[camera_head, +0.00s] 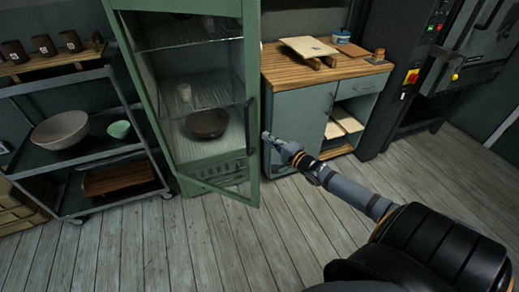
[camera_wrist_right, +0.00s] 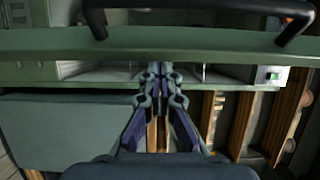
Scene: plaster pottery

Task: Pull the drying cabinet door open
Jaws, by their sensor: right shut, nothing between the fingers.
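The drying cabinet (camera_head: 150,85) is tall and green, with shelves inside. Its green-framed glass door (camera_head: 252,165) stands slightly ajar, the free right edge out from the body. A black bar handle (camera_head: 248,122) is on that edge; it also shows in the right wrist view (camera_wrist_right: 292,24). My right gripper (camera_head: 266,137) is shut and empty, just right of the door's free edge. In the right wrist view its fingertips (camera_wrist_right: 160,70) are at the gap between door frame and cabinet, apart from the handle. Whether they touch the door is unclear. My left gripper is out of view.
A wood-topped grey cabinet (camera_head: 300,95) with boards stands close right of the door. A dark trolley (camera_head: 100,155) with bowls is at the left. The plank floor in front is clear.

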